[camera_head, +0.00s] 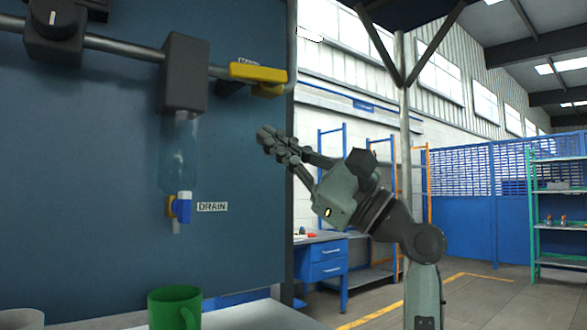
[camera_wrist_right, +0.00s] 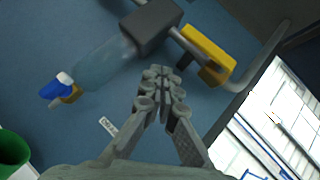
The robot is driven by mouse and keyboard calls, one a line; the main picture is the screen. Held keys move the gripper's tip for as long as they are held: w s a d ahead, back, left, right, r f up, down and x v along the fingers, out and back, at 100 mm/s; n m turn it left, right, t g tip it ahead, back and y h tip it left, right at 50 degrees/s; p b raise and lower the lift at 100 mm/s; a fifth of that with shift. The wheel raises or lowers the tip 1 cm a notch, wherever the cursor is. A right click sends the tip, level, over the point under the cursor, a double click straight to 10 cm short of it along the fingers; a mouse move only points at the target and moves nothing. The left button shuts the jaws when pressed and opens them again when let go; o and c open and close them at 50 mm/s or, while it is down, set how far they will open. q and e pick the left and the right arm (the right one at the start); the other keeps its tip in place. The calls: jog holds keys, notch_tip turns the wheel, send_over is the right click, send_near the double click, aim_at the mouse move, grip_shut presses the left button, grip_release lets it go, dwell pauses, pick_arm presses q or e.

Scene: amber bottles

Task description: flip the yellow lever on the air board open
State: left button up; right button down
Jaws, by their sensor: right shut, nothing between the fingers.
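The yellow lever (camera_head: 258,73) sits on the grey pipe (camera_head: 130,50) at the upper right of the blue air board (camera_head: 90,150). It lies along the pipe, roughly level, under a partly hidden label. The lever also shows in the right wrist view (camera_wrist_right: 208,48), at upper right. My right gripper (camera_head: 268,138) is shut and empty, below the lever and apart from it, near the board's right edge. In the right wrist view its closed fingertips (camera_wrist_right: 160,75) point toward the pipe, left of and below the lever. My left gripper is not in view.
A dark block (camera_head: 184,72) with a clear bowl (camera_head: 180,150) hangs left of the lever. A blue drain valve (camera_head: 184,203) is beneath it, beside a DRAIN label (camera_head: 212,207). A green mug (camera_head: 175,307) stands below.

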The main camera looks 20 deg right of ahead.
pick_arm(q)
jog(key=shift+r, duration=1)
pick_arm(e)
jog(key=shift+s+d+f, duration=0.35)
jog(key=shift+s+f, duration=0.35)
jog(key=shift+s+d+f, duration=0.3)
jog(key=shift+s+f, duration=0.35)
jog(key=shift+s, duration=0.05)
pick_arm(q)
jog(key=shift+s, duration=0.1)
